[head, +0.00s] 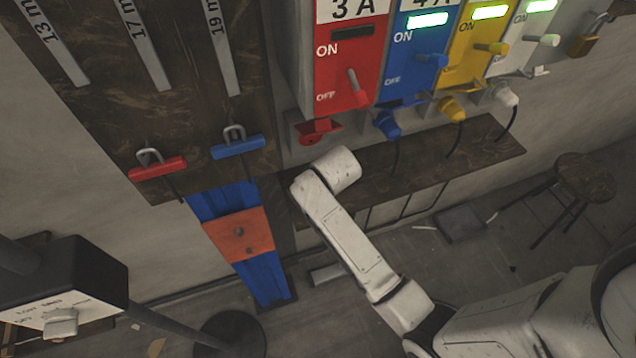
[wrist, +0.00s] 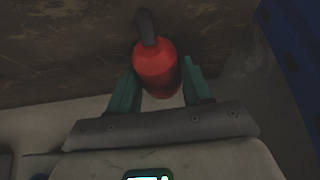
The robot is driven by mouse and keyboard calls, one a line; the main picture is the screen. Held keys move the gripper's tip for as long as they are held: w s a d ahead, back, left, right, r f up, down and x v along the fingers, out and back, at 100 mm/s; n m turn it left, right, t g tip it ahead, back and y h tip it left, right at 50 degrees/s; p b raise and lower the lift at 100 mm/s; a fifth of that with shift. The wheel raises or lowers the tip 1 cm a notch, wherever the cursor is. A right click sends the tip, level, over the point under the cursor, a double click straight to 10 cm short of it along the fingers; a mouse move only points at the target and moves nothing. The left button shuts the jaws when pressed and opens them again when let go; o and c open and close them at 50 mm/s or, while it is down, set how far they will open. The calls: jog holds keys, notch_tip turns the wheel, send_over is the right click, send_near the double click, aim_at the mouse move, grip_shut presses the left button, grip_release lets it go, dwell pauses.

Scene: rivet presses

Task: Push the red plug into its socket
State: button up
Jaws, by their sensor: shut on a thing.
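The red plug (wrist: 155,68) shows in the wrist view between the two green fingers of my gripper (wrist: 160,80), which is shut on it. A dark cable end sticks out of the plug at the top of that view. In the head view the plug and my fingers are hidden behind the white end of my arm. The red socket (head: 316,131) hangs under the red 3 A panel (head: 345,72) in the head view, just above my arm's end. No plug shows in it. The red panel's lever points down near OFF and its lamp is dark.
The blue plug (head: 388,124), yellow plug (head: 453,108) and white plug (head: 505,95) sit under their lit panels, cables hanging. A dark wooden shelf (head: 490,142) runs below. A stool (head: 585,178) stands at right.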

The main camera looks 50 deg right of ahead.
jog(key=shift+r, duration=0.55)
jog(key=s+a+r, duration=0.4)
jog(key=s+r, duration=0.8)
jog(key=s, duration=0.1)
jog(key=shift+s, duration=0.15)
jog(key=shift+a+f, duration=0.1)
jog(key=shift+a, duration=0.05)
